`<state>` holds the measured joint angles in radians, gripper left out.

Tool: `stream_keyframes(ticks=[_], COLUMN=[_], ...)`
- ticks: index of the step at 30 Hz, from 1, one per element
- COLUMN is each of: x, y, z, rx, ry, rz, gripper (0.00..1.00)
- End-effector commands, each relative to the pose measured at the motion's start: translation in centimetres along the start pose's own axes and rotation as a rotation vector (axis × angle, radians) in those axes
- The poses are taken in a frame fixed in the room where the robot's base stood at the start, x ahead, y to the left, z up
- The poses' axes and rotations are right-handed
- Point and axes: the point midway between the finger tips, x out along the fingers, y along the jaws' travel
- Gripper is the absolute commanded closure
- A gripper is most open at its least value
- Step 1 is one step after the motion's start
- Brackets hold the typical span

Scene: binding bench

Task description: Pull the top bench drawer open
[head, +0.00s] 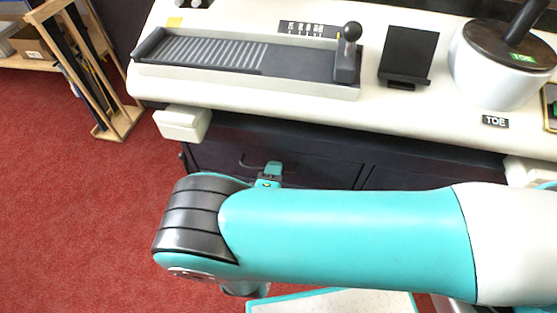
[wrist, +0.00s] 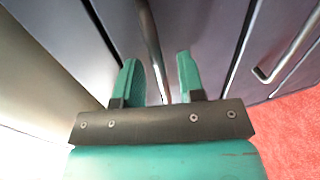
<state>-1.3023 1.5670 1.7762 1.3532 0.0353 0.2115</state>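The top bench drawer (head: 215,157) is a dark front under the bench top, and it looks closed. Its metal bar handle (head: 250,162) shows just beyond my gripper (head: 270,174) in the head view. In the wrist view my gripper (wrist: 157,68) is open, with its two teal fingers spread. The handle (wrist: 151,45) of the drawer runs between the fingers, with a gap visible on each side. I cannot tell how deep the handle lies between them. My arm hides much of the drawer fronts in the head view.
A lower drawer's handle (wrist: 290,45) shows at right in the wrist view. The bench top (head: 230,108) overhangs the drawers, bearing a long grooved device (head: 215,52), a black stand (head: 408,55) and a white pot (head: 490,75). Red carpet (head: 70,200) is free at left.

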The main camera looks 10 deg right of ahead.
Motion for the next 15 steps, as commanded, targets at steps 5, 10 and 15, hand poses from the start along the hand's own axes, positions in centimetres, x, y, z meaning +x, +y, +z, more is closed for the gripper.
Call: stream_keyframes(ticks=[5, 10, 15], x=[0.66, 0.85, 0.89], y=[-0.17, -0.12, -0.11], z=[0.24, 0.43, 0.50], rx=[-0.001, 0.000, 0.001], ry=[0.000, -0.003, -0.004], rz=[0.000, 0.000, 0.000], gripper=[0.64, 0.64, 0.73])
